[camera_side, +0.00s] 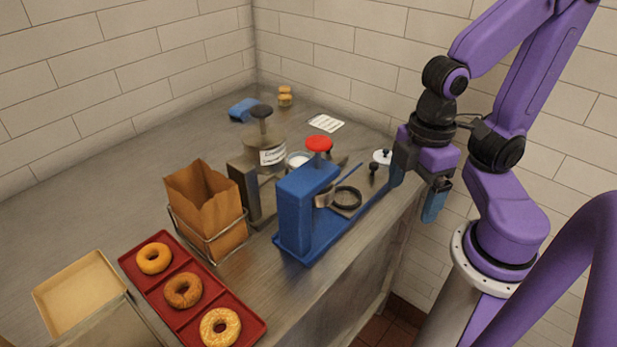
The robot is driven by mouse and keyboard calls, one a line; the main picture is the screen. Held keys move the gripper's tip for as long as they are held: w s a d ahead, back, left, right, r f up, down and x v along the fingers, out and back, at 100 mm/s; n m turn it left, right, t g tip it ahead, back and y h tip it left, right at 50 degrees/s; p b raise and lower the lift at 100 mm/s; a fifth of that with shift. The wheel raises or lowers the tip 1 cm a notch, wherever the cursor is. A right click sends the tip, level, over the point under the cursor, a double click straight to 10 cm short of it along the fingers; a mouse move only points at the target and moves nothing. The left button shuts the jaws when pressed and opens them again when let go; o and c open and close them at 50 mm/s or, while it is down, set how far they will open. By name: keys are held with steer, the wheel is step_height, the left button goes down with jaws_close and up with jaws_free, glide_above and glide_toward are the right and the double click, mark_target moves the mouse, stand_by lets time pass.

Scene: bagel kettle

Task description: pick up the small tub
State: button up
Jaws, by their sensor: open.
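A small white round container (299,160) shows behind the blue slicer-like stand, partly hidden by it. A white round piece with a dark knob (382,156) lies at the right rear of the counter. I cannot tell for certain which of these is the small tub. My gripper (416,192) is at the counter's right edge, to the right of both, with its blue-tipped fingers apart and nothing visible between them.
A red tray (198,321) holds bagels.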

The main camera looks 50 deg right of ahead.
step_height(320, 180, up, 11)
steer(key=w+d+m+g+y, duration=0.2)
steer(key=w+m+y, duration=0.2)
steer(key=w+m, duration=0.55)
steer(key=w+d+m+g+y, duration=0.2)
steer(key=w+m+y, duration=0.2)
steer(key=w+m, duration=0.55)
steer(key=w+d+m+t+y, duration=0.2)
steer(key=w+d+m+t, duration=0.15)
steer(key=d+m, duration=0.35)
steer(key=w+d+m+t+y, duration=0.3)
steer(key=d+m+t, duration=0.2)
steer(key=d+m, duration=0.25)
glide_toward(291, 167)
steer(key=shift+n+g, duration=0.35)
steer(key=x, duration=0.6)
steer(key=w+x, duration=0.1)
steer(key=x, duration=0.2)
steer(key=shift+d+f, duration=0.2)
steer(key=shift+d, duration=0.05)
